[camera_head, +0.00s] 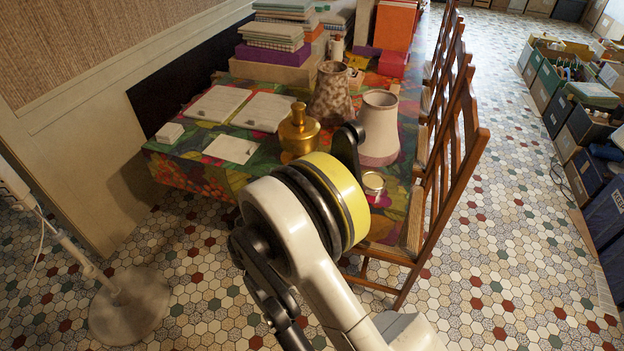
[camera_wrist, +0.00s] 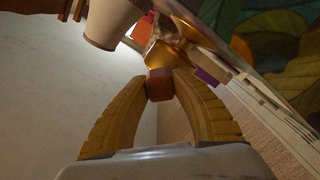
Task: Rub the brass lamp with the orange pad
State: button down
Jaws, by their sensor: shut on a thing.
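The brass lamp (camera_head: 299,131) stands upright near the front of the cloth-covered table in the head view, just beyond my wrist. My gripper (camera_wrist: 159,80) is shut on the orange pad (camera_wrist: 160,90), a small block between the two fingertips in the wrist view. The lamp's shiny brass body (camera_wrist: 166,56) shows right behind the pad there. I cannot tell whether pad and lamp touch. In the head view my arm hides the pad and the fingers.
A pale lampshade (camera_head: 379,130) and a mottled lampshade (camera_head: 333,95) stand right of and behind the lamp. A small round tin (camera_head: 373,183) is near the table's right edge. White cards (camera_head: 231,149) lie left. Chairs (camera_head: 455,160) line the right side.

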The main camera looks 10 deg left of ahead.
aim_at(302, 147)
jog(key=shift+w+d, duration=0.2)
jog(key=shift+w, duration=2.85)
jog(key=shift+w+d, duration=0.1)
jog(key=shift+w, duration=0.9)
